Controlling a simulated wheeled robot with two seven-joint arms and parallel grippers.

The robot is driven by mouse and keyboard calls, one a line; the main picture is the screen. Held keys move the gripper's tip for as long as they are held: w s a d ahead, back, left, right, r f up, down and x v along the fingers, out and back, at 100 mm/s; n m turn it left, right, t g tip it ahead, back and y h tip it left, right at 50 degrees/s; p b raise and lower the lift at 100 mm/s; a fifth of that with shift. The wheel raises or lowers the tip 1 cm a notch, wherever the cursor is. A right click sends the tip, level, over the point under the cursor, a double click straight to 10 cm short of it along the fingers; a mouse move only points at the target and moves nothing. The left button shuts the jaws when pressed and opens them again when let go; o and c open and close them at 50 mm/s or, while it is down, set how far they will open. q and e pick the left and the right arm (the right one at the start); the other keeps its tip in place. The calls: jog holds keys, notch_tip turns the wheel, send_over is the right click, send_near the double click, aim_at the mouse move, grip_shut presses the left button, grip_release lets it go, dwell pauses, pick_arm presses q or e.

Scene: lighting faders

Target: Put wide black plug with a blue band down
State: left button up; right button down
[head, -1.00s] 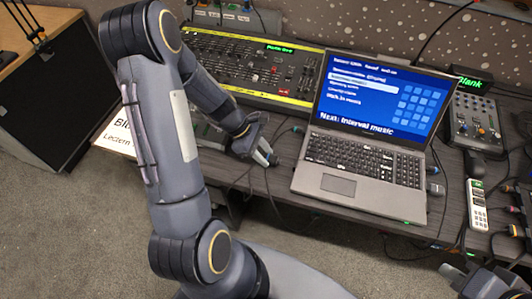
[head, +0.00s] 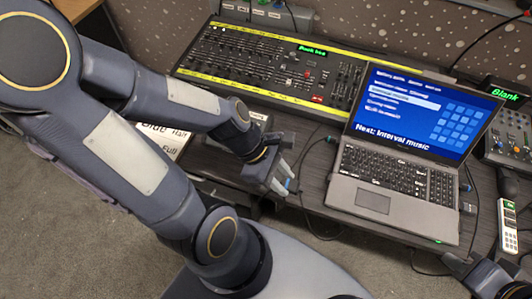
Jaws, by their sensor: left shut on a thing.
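My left gripper (head: 283,184) is at the front edge of the dark table, left of the laptop. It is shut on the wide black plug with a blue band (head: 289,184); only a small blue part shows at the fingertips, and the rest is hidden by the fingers. I cannot tell if the plug touches the table. A dark cable runs near the gripper. My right gripper (head: 487,281) is at the bottom right corner, partly cut off, and its fingers do not show clearly.
An open laptop (head: 388,197) stands right of my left gripper. A yellow-edged fader desk (head: 262,68) is behind it. A small mixer (head: 512,132) and a white-buttoned strip (head: 509,228) are at the right. A labelled white card (head: 165,138) is partly behind my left arm.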

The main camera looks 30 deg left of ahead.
pick_arm(q)
jog(key=shift+s, duration=0.25)
jog(key=w+a+f+b, duration=0.1)
jog(key=w+a+f, duration=0.3)
jog(key=w+a+f+b, duration=0.2)
jog(key=w+a+f, duration=0.3)
jog(key=shift+w, duration=0.25)
jog(key=shift+w+a+f, duration=0.1)
jog(key=shift+f, duration=0.1)
jog(key=shift+w+a+f+b, duration=0.15)
jog(key=shift+f+b, duration=0.15)
jog(key=shift+f, duration=1.4)
